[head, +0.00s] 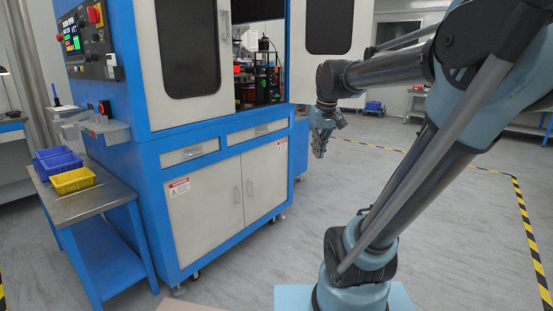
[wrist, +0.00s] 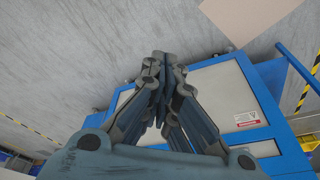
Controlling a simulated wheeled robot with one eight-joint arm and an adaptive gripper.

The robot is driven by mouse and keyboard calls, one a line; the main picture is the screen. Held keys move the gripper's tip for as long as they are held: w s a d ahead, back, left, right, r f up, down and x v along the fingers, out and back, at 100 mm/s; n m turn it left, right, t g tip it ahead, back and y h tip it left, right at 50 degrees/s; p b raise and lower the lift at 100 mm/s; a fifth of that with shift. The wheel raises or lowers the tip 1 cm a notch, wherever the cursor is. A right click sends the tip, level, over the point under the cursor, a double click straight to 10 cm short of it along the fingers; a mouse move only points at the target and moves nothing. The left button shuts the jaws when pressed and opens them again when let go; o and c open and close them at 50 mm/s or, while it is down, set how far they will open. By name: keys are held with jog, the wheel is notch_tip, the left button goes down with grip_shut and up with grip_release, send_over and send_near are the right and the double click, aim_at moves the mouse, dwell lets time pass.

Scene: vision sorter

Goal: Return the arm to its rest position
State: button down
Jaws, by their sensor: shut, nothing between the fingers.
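My gripper (head: 319,152) hangs fingers down at the end of my raised arm, in front of and to the right of the blue and white machine cabinet (head: 213,197) in the head view. In the wrist view my gripper (wrist: 163,62) has its fingertips together with nothing between them. Behind the fingers, the cabinet's white door panels (wrist: 228,90) show at an angle. The gripper is apart from the cabinet as far as I can see.
A blue side table (head: 98,197) holds a yellow bin (head: 73,181) and blue bins (head: 56,160) at the left. An open cabinet door (head: 329,27) is behind my arm. The grey floor (head: 440,190) is clear at the right, edged by black and yellow tape (head: 525,220).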

jog(key=s+d+f+m, duration=0.1)
jog(key=s+d+f, duration=0.1)
jog(key=s+f, duration=0.6)
jog(key=s+d+f+m, duration=0.1)
jog(key=s+d+f, duration=0.2)
jog(key=s+f, duration=0.6)
notch_tip(320, 180, down, 2)
jog(key=shift+s+m+h, duration=0.3)
jog(key=shift+h, duration=0.1)
